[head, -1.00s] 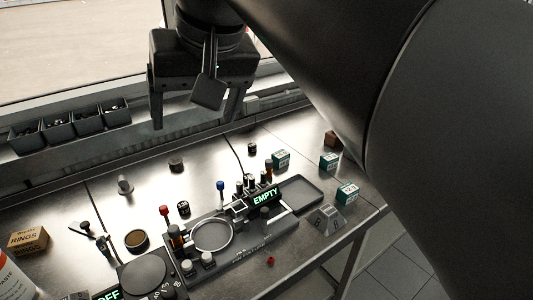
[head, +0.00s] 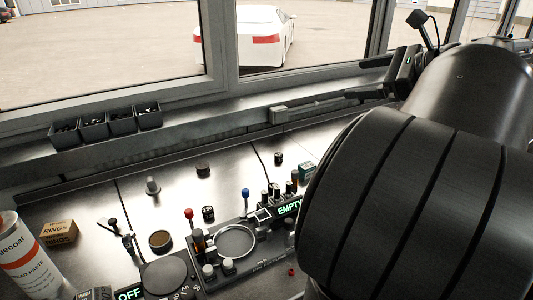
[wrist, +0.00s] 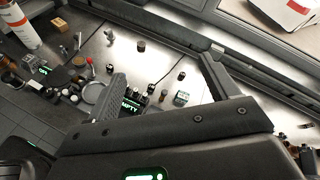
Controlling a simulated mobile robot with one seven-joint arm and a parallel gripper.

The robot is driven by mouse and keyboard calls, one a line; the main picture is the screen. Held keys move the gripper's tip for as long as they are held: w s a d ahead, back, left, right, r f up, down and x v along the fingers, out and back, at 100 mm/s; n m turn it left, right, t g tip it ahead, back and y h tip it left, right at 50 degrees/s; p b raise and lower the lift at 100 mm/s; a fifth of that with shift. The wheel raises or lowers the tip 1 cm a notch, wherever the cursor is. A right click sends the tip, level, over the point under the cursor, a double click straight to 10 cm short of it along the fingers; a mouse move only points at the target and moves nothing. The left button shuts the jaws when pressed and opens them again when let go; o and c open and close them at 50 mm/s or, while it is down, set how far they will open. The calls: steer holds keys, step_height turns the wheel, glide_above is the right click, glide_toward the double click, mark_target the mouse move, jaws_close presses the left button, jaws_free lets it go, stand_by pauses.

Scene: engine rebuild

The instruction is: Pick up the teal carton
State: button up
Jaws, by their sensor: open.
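One teal carton (head: 306,170) with a white label stands on the metal bench in the head view, partly hidden behind my arm. A teal carton also shows in the wrist view (wrist: 181,98), between the fingers in the picture but well beyond them. My gripper (head: 356,79) is open and empty, raised near the window at the upper right of the head view, its fingers pointing left. Both spread fingers show in the wrist view (wrist: 162,70). My arm covers the right part of the bench in the head view.
A fixture with an "EMPTY" sign (head: 289,208) and several small upright parts stands left of the carton. A RINGS box (head: 59,233) and a white canister (head: 27,262) stand at the left. Dark bins (head: 122,124) line the window ledge. The back bench has clear patches.

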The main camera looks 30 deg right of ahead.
steer(key=s+d+m+t+h, duration=0.5)
steer(key=s+d+m, duration=0.4)
steer(key=s+d, duration=0.45)
step_height(320, 180, down, 42)
steer(key=w+d, duration=0.2)
steer(key=shift+m+h, duration=0.3)
steer(key=shift+m, duration=0.1)
steer(key=w, duration=1)
steer(key=shift+w+d+f, duration=0.2)
steer(key=shift+w+f, duration=0.05)
steer(key=shift+c, duration=0.4)
steer(key=c, duration=1)
